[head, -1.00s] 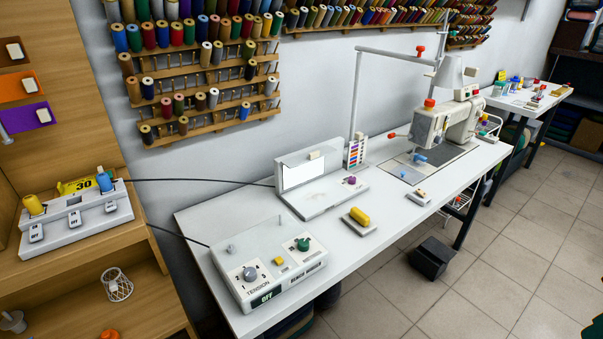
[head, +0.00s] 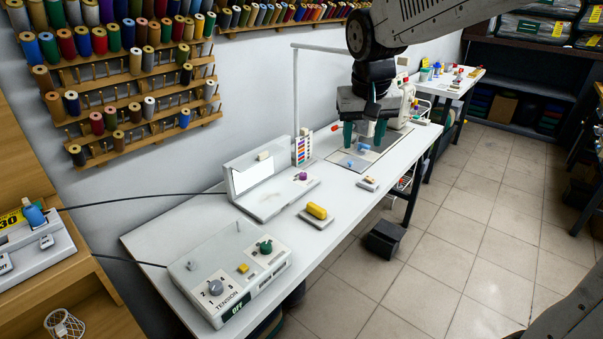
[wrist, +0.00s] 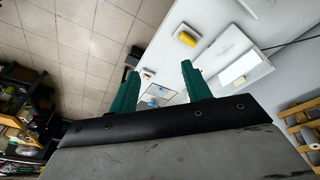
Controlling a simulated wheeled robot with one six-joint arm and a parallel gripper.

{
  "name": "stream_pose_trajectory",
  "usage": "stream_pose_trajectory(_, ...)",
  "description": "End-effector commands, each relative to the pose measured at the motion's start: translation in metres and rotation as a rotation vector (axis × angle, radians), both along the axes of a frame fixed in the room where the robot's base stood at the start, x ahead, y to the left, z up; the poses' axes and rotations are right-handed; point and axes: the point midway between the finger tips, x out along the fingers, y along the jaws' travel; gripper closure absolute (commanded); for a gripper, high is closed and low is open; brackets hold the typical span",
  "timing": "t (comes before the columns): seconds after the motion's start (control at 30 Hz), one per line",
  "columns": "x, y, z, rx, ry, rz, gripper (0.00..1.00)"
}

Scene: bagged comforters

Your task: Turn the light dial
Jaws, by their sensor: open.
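A white control box (head: 232,268) stands at the table's near end. It has a grey dial (head: 215,287) marked TENSION with numbers, a green knob (head: 265,246), a yellow button (head: 243,268) and a display reading OFF. Farther back, a white unit with an upright bright panel (head: 253,172) has a small purple knob (head: 300,177). I cannot read which dial is labelled for light. My gripper (head: 364,136) is open and empty, fingers pointing down, above the sewing machine end of the table. Its green fingers also show apart in the wrist view (wrist: 161,86).
A yellow block on a pad (head: 317,212) lies near the table's front edge. The sewing machine (head: 404,104) is partly hidden behind my arm. Thread racks (head: 125,75) line the wall. A wooden shelf with a switch box (head: 35,243) is at left. The tiled floor in front looks mostly clear.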

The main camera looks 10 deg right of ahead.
Motion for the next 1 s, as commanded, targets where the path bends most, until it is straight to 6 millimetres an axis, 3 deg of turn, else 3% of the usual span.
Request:
stream_pose_trajectory(0.03,0.032,0.003,-0.011,-0.004,-0.004,-0.013,0.52)
stream_pose_trajectory(0.2,0.129,0.011,-0.051,-0.012,-0.048,-0.060,0.52)
stream_pose_trajectory(0.4,0.231,0.027,-0.122,-0.009,-0.103,-0.107,0.52)
stream_pose_trajectory(0.5,0.269,0.034,-0.162,-0.005,-0.126,-0.126,0.52)
stream_pose_trajectory(0.7,0.315,0.046,-0.221,0.006,-0.160,-0.150,0.52)
stream_pose_trajectory(1.0,0.334,0.047,-0.256,0.012,-0.171,-0.158,0.52)
